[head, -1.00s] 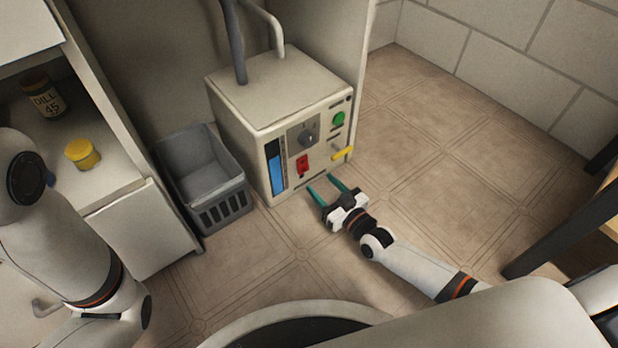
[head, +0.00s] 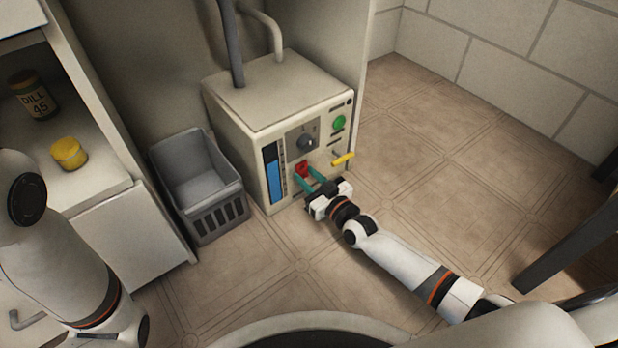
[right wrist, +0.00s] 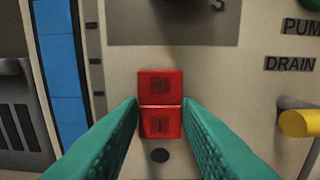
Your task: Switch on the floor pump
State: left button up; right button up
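The floor pump (head: 262,115) is a cream box on the floor against the wall. Its front panel has a red two-part rocker switch (head: 301,168), with a mark like 0 on its upper half and I on its lower half. In the right wrist view the switch (right wrist: 160,87) is central; I cannot tell which half is pressed in. My right gripper (head: 305,174) is open at the panel, its teal fingertips (right wrist: 160,108) on either side of the switch's lower half. Whether they touch it is unclear. My left arm shows at the left, its gripper out of view.
The panel also has a blue level gauge (head: 272,172), a grey dial (head: 306,142), a green button (head: 339,122) and a yellow lever (head: 343,158). A grey basket (head: 219,217) stands left of the pump. Floor on the right is clear up to a dark table leg (head: 565,250).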

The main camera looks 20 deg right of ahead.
jog(key=shift+c, duration=0.5)
jog(key=shift+f+t, duration=0.25)
jog(key=shift+t, duration=0.35)
jog(key=shift+f+t+y, duration=0.15)
jog(key=shift+t+y, duration=0.35)
jog(key=shift+t, duration=0.3)
jog(key=o, duration=1)
